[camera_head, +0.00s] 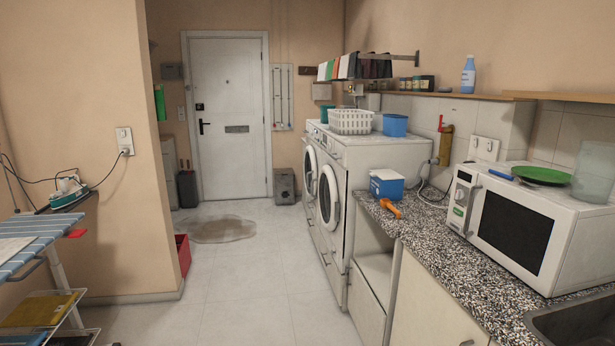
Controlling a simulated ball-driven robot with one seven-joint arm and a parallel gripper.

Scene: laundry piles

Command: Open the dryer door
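Two white front-loading machines stand side by side along the right wall in the head view. The nearer machine (353,160) has a round door (328,197) with a dark window, and it looks shut. The farther machine (311,140) has a similar round door (310,172), also apparently shut. I cannot tell which of the two is the dryer. Both doors are seen at a steep angle, so their handles are not clear. My gripper is not in view.
A speckled counter (440,255) with a microwave (530,222) fills the right. An ironing board (35,240) and wire rack (45,310) stand at the left. A red bin (183,256) sits by the wall corner. The tiled floor (240,290) between is clear, with a brown puddle-like patch (215,229) farther back.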

